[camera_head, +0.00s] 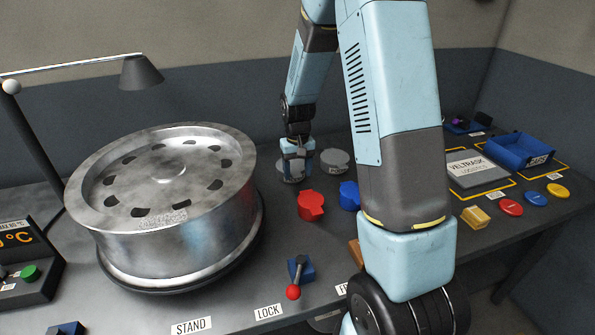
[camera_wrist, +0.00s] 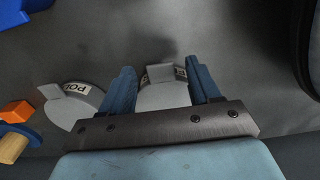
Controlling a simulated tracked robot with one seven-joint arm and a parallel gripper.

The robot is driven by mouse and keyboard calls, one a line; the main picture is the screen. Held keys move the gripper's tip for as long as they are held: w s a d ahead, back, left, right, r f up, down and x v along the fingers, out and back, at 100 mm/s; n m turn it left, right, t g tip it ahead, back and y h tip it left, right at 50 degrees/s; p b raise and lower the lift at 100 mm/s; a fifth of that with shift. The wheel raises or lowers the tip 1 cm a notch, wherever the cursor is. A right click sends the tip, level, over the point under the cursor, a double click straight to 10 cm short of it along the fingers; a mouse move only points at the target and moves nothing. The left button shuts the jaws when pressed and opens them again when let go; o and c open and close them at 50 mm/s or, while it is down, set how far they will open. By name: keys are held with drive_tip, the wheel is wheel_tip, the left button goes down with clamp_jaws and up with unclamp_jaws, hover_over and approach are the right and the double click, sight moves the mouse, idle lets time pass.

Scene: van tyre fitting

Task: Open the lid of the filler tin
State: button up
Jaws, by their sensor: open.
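Two low round grey tins with tabs stand at the back of the bench; which one is the filler tin I cannot read. The left grey tin (camera_head: 291,172) lies under my gripper (camera_head: 296,152); the right grey tin (camera_head: 335,160) is just beside it. In the wrist view my gripper (camera_wrist: 161,78) is open, its blue fingers either side of the near grey tin (camera_wrist: 163,97), whose label is partly hidden. Contact cannot be told. The other grey tin (camera_wrist: 75,106), with a label starting "PO", lies outside the left finger.
A large metal wheel (camera_head: 170,180) on a stand fills the left. A red tin (camera_head: 311,205) and a blue tin (camera_head: 349,195) sit in front of the grey ones. A red-knobbed lever (camera_head: 294,291) is nearer. A blue tray (camera_head: 520,150) and coloured buttons are at right.

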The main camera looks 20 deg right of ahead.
drive_tip(key=shift+f, duration=0.2)
clamp_jaws()
idle(0.6)
drive_tip(key=shift+a, duration=0.1)
